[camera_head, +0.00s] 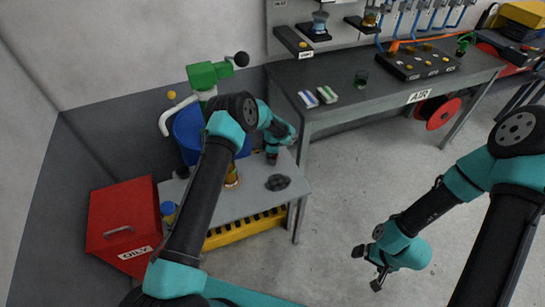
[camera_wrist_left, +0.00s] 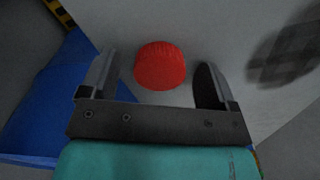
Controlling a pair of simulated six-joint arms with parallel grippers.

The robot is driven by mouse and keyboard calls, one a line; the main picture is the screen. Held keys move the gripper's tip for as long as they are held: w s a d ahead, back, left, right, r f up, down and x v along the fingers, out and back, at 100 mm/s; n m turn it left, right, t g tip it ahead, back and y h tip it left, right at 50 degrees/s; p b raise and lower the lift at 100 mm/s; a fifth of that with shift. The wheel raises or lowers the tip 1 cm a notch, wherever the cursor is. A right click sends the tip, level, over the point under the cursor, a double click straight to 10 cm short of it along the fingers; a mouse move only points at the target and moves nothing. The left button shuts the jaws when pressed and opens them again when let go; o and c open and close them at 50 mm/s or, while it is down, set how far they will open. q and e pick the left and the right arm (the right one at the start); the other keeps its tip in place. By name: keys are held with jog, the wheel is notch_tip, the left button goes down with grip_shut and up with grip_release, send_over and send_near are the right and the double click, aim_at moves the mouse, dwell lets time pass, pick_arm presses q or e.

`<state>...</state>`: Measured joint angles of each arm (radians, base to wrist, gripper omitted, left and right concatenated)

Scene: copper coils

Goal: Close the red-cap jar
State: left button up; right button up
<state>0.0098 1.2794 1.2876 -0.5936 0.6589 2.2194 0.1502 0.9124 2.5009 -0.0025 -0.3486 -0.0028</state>
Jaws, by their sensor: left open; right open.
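A round red cap (camera_wrist_left: 160,66) lies on the pale tabletop (camera_head: 259,201) in the left wrist view. My left gripper (camera_wrist_left: 157,72) is open above it, with one finger on each side and the cap apart from both. In the head view my left gripper (camera_head: 272,158) is low over the back of the small table and hides the cap. An amber jar (camera_head: 231,180) stands on that table, partly behind my left arm; its top is hard to make out. My right gripper (camera_head: 367,268) is open and empty over the floor.
A dark checkered cloth (camera_head: 278,183) lies on the small table. A blue bin (camera_head: 187,134) stands behind it, and a red box (camera_head: 124,222) to its left. A grey workbench (camera_head: 355,108) is at back right. The floor around my right gripper is clear.

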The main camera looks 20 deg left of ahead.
dwell(0.4)
pick_arm(q)
jog(key=c, duration=1)
jog(key=shift+r, duration=0.1)
jog(key=shift+r, duration=0.5)
notch_tip(320, 180, up, 3)
jog(key=shift+f, duration=0.15)
jog(key=s+d, duration=0.1)
jog(key=s, duration=0.4)
jog(key=s+d, duration=0.2)
jog(key=s, duration=0.3)
jog(key=s+d+r, duration=0.1)
jog(key=s, duration=0.4)
jog(key=shift+s+d, duration=0.2)
